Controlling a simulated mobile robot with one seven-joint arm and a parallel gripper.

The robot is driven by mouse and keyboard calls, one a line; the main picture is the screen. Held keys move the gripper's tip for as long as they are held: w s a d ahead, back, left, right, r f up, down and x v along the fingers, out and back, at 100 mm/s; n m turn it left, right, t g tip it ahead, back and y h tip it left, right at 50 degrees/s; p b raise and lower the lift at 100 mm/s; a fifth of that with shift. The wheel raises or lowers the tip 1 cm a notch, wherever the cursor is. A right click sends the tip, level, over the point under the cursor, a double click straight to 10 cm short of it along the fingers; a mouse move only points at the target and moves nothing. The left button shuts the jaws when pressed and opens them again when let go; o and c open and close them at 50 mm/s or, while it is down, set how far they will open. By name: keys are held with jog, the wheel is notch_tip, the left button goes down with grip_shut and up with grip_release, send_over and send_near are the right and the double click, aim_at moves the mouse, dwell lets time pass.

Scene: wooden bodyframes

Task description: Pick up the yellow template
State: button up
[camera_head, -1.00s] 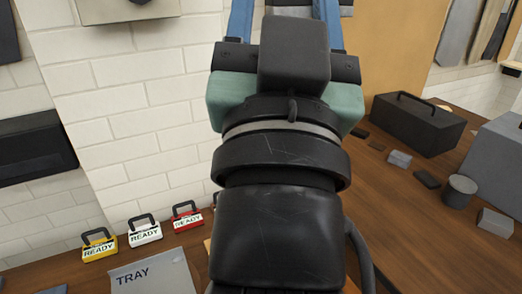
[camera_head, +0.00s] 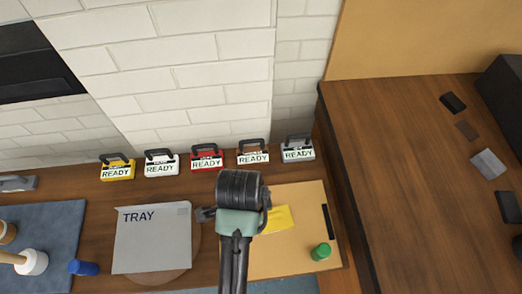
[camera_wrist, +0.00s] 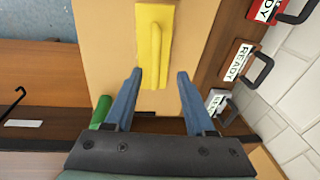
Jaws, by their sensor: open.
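The yellow template (camera_head: 277,219) lies flat on a tan board (camera_head: 290,258), partly hidden by my arm in the head view. In the wrist view the yellow template (camera_wrist: 168,40) shows as a flat plate with a raised yellow bar along it. My gripper (camera_wrist: 159,73) is open and empty, with a blue finger on either side of the template's near end in the picture. The fingers look apart from the template; the height between them is hard to judge.
A green cylinder (camera_head: 321,251) and a black strip (camera_head: 328,222) are on the board's right part. Several READY boxes, such as the red one (camera_head: 207,158), line the wall. A grey TRAY sheet (camera_head: 152,240) lies left. The right tabletop (camera_head: 410,190) is mostly clear.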

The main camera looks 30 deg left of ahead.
jog(key=f, duration=0.3)
jog(key=shift+w, duration=0.25)
jog(key=f, duration=0.2)
jog(key=d+f, duration=0.1)
jog(key=f, duration=0.1)
jog(key=shift+w, duration=0.25)
jog(key=shift+w+f, duration=0.15)
jog(key=shift+f, duration=0.35)
jog(key=shift+f+p, duration=0.2)
jog(key=shift+p, duration=0.1)
jog(key=shift+c, duration=0.2)
grip_shut()
dwell(0.8)
